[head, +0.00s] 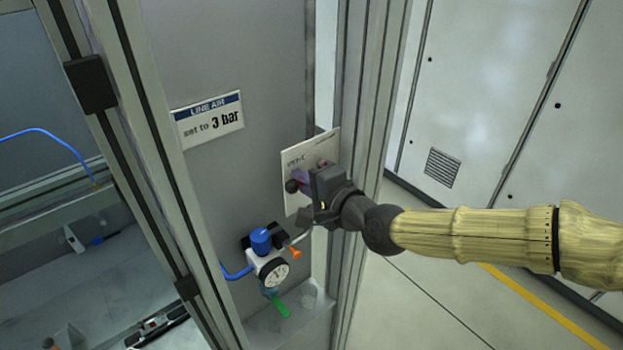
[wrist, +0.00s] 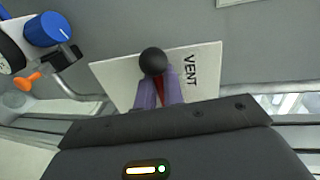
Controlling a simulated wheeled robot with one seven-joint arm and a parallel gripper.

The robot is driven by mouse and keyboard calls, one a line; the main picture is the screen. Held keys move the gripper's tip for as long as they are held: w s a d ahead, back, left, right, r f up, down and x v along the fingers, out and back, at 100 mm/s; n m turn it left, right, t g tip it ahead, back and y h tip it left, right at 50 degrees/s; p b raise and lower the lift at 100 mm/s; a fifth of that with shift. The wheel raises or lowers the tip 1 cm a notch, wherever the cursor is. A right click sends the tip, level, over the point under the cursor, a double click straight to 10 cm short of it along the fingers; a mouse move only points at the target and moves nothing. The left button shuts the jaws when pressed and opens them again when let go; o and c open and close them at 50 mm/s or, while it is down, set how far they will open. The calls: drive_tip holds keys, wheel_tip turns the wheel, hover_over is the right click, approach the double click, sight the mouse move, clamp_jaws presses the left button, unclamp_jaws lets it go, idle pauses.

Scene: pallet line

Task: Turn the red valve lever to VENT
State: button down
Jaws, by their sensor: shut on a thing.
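The red valve lever (wrist: 160,90) shows in the wrist view as a thin red strip between my two purple fingers, with a black ball knob (wrist: 153,60) just past the fingertips. My gripper (wrist: 159,84) is shut on the lever below the knob. Behind it is a white label plate (wrist: 205,62); the word VENT stands sideways on it, right of the knob. In the head view the knob (head: 291,186) sticks out left of my gripper (head: 301,177), in front of the plate (head: 291,160). My gripper hides the lever's pivot and part of the plate.
A regulator with a blue knob (head: 261,240), a gauge (head: 275,273) and an orange fitting (head: 296,253) sits below and left of my gripper. A LINE AIR sign (head: 208,120) reads set to 3 bar. A metal post (head: 371,110) stands close behind my wrist. Open floor lies right.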

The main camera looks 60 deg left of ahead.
drive_tip(key=shift+r, duration=0.1)
drive_tip(key=c, duration=1.6)
unclamp_jaws()
drive_tip(key=shift+w, duration=0.1)
drive_tip(key=shift+c, duration=0.2)
drive_tip(key=b+v, duration=0.4)
drive_tip(key=v, duration=1.3)
drive_tip(key=shift+d+b, duration=0.25)
drive_tip(key=shift+b, duration=0.15)
